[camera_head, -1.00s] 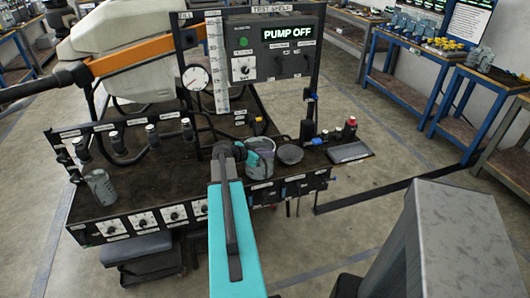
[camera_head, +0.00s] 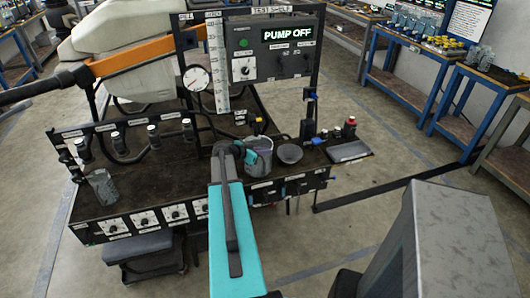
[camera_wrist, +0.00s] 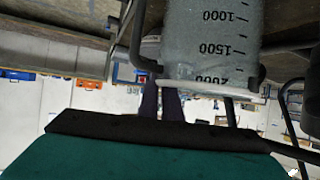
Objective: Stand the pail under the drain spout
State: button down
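The grey pail (camera_head: 262,148) stands at the front of the dark bench top, right of centre. In the wrist view the pail (camera_wrist: 212,40) is close, translucent, with marks from 1000 to 2000. My gripper (camera_head: 250,156) is at its left side in the head view. In the wrist view my gripper's dark fingers (camera_wrist: 162,102) are close together at the pail's rim, their tips partly hidden. I cannot tell whether they pinch it. Several nozzles (camera_head: 153,132) line the left rail; I cannot tell which outlet is the drain spout.
A grey jug (camera_head: 103,187) stands at the bench's left end. A dark dish (camera_head: 289,153), a red-topped bottle (camera_head: 350,127) and a flat tray (camera_head: 348,151) are right of the pail. A gauge (camera_head: 196,77) and a panel reading PUMP OFF (camera_head: 275,47) stand behind.

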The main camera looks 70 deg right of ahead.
jog(key=shift+f, duration=0.1)
jog(key=c, duration=1.9)
grip_release()
jog(key=shift+c, duration=0.2)
jog(key=shift+r, duration=0.2)
jog(key=b+v, duration=0.3)
jog(key=v, duration=0.9)
